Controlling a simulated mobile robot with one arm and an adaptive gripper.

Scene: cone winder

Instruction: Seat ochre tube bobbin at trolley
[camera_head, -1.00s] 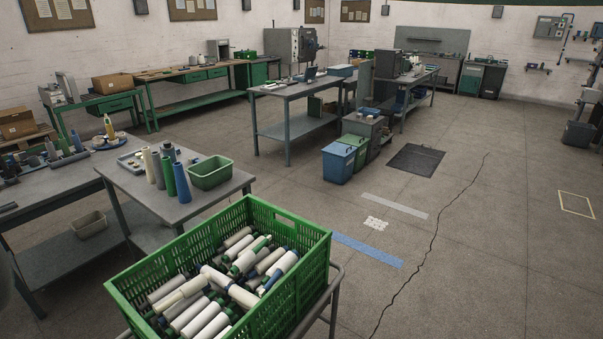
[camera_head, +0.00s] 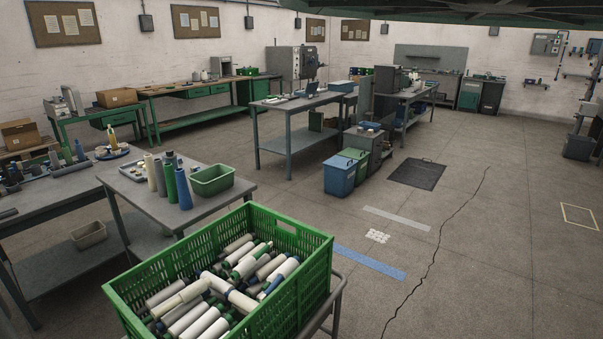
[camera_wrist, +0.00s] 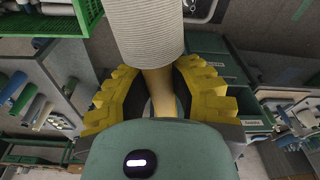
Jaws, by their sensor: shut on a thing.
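In the wrist view my gripper (camera_wrist: 157,88), with stepped yellow fingers, is shut on the ochre tube bobbin (camera_wrist: 146,38). Its pale ribbed yarn package lies beyond the fingers, and a short length of ochre tube (camera_wrist: 160,92) shows between them. The far end of the bobbin runs out of the picture. My gripper and the held bobbin are not in the head view. The trolley (camera_head: 333,302) shows there as a grey rail at the bottom, under a green crate (camera_head: 290,219) full of white, grey and green bobbins. Most of the trolley is hidden or cut off.
A grey table (camera_head: 222,197) left of the crate carries upright cones, including a blue cone (camera_head: 183,190), and a green tub (camera_head: 212,180). A blue bin (camera_head: 339,175) stands farther back. Open floor lies to the right. A dark green structure (camera_head: 480,12) crosses the top.

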